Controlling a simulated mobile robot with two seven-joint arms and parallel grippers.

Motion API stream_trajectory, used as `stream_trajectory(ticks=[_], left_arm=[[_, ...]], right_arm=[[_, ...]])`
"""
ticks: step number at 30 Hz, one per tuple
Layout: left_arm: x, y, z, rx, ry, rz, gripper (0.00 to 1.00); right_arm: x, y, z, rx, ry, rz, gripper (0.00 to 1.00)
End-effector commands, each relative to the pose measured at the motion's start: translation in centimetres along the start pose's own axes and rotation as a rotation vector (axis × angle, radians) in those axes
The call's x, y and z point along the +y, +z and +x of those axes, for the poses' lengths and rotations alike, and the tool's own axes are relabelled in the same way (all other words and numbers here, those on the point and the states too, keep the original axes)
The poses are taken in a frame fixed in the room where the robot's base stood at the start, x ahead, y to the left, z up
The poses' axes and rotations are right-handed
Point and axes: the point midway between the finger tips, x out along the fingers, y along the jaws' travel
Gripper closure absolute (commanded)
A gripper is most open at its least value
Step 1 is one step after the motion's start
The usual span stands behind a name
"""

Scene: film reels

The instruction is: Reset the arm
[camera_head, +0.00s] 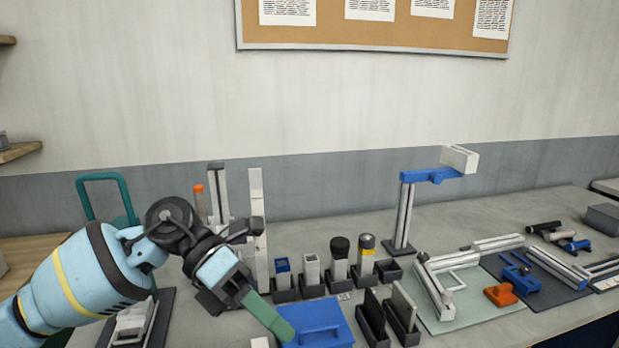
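My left arm comes in from the left edge, light blue with a yellow band and dark joints. Its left gripper (266,312) points down and to the right, with a green finger-like end over the left part of a blue lidded box (318,325). I cannot tell whether the fingers are apart or together, or whether they touch the box. No held object can be made out. My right arm and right gripper are not in view.
Behind the blue box stands a row of small dark holders (312,290) with brushes and blocks. Dark upright slots (372,318) are to its right. A grey stand with a blue arm (404,218) rises farther back. A pale green mat (470,310) carries white parts and an orange block (498,295).

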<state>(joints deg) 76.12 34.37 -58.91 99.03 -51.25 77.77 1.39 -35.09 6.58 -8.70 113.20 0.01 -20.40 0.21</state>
Motion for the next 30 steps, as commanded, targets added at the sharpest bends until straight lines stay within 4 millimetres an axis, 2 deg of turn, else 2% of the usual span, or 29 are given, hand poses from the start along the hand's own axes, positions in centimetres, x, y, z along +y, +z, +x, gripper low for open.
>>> stream_trajectory(ticks=[1,3,7,11,17,20,23,26,30], left_arm=[[-0.1,0.2,1.4,-0.058,-0.088,-0.028,0.7],[-0.3,0.8,2.7,-0.145,-0.197,-0.069,0.7],[-0.4,1.7,4.1,-0.316,-0.389,-0.169,0.7],[0.3,2.5,4.5,-0.496,-0.565,-0.298,0.7],[3.6,2.4,3.8,-0.786,-0.798,-0.551,0.7],[6.3,1.5,3.3,-0.935,-0.894,-0.701,0.7],[9.4,-0.3,3.0,-1.083,-0.975,-0.863,0.7],[13.0,-2.9,3.0,-1.231,-1.038,-1.039,0.7],[18.1,-8.1,3.8,-1.432,-1.098,-1.306,0.7]], right_arm=[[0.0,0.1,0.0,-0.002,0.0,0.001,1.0],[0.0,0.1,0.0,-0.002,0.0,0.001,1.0],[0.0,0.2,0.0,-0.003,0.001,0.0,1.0],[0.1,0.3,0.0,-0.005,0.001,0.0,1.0],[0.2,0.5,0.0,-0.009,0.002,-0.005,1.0],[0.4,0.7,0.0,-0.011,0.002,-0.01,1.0],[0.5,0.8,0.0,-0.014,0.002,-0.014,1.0],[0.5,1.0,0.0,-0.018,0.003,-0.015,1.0],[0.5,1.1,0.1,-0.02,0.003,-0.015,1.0]])
